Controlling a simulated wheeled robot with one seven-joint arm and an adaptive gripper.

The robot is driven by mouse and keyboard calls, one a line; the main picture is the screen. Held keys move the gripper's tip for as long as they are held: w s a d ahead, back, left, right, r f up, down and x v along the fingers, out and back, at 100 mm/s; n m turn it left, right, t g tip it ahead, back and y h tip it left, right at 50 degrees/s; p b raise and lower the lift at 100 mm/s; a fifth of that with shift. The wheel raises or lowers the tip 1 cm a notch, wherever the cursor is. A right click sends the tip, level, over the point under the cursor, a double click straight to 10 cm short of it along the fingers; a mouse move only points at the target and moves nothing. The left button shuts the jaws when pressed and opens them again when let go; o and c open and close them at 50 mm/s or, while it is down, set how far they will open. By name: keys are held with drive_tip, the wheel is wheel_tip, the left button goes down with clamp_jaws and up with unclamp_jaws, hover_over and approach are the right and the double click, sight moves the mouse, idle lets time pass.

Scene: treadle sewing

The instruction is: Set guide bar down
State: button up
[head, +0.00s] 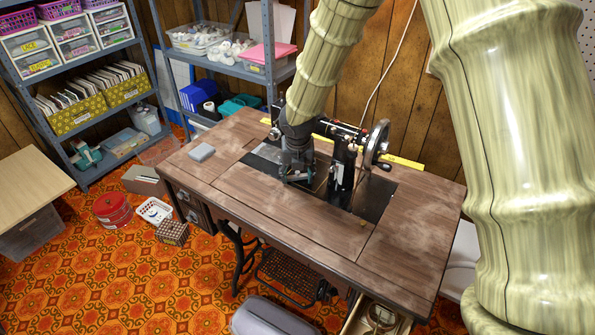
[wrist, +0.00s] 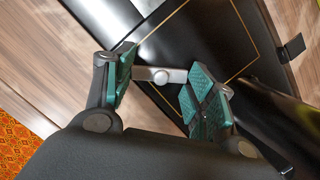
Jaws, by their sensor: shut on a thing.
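In the wrist view, a short grey metal bar with a round knob or screw, which looks like the guide bar (wrist: 160,75), spans the gap between the green finger pads. My gripper (wrist: 155,88) is shut on it. Below it is the dark machine bed with a gold line (wrist: 245,75). In the head view, my gripper (head: 297,176) is low over the bed, left of the black sewing machine's upright (head: 342,172). The bar is too small and covered to make out there. Whether it touches the bed I cannot tell.
The wooden sewing table (head: 290,225) has bare wood at front and right. A grey block (head: 201,152) lies on its left part. A yellow strip (head: 402,161) lies along the back edge. The handwheel (head: 377,143) stands right of my gripper. Shelving (head: 268,55) stands behind.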

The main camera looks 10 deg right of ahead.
drive_tip(key=shift+f, duration=0.25)
drive_tip(key=o, duration=1)
drive_tip(key=shift+r, duration=0.15)
